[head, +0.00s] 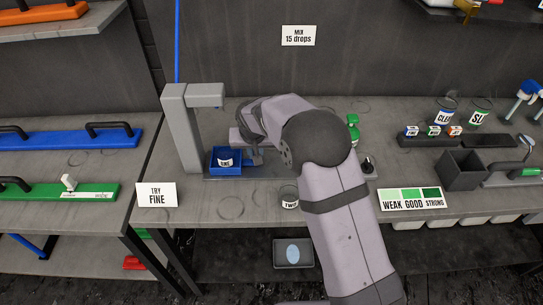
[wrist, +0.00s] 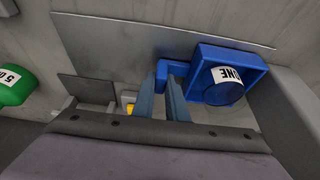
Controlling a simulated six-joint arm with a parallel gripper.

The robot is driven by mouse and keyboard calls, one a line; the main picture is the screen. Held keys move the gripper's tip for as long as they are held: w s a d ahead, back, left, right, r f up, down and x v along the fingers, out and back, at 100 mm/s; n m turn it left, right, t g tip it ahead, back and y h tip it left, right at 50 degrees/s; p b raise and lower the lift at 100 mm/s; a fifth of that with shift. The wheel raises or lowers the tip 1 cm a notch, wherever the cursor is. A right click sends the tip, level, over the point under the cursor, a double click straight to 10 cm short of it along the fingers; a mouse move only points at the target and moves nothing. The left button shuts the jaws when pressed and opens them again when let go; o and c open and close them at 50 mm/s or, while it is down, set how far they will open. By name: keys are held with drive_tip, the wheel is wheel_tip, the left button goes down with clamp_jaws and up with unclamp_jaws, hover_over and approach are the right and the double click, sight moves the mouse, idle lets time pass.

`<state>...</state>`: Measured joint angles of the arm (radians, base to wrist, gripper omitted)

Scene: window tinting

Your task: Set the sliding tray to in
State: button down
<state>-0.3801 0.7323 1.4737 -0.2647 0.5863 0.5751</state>
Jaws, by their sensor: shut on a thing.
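The blue sliding tray (head: 225,171) sits on a grey base plate at the foot of a grey upright stand (head: 176,120). My gripper (wrist: 167,80) is shut on this handle. In the head view my gripper (head: 257,158) is just right of the tray, partly hidden by my arm.
The stand's top arm (head: 206,95) overhangs near the tray. A cup labelled TWO (head: 290,201) stands near the bench's front edge. A green bottle (head: 353,128) is behind my arm. A TRY FINE card (head: 157,195) stands at left.

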drive_tip(key=shift+a, duration=0.25)
drive_tip(key=c, duration=1.8)
unclamp_jaws()
drive_tip(key=shift+a, duration=0.1)
drive_tip(key=shift+o, duration=0.2)
drive_tip(key=shift+r, duration=0.15)
drive_tip(key=b+v, duration=0.2)
drive_tip(key=v, duration=0.5)
drive_tip(key=shift+s, duration=0.1)
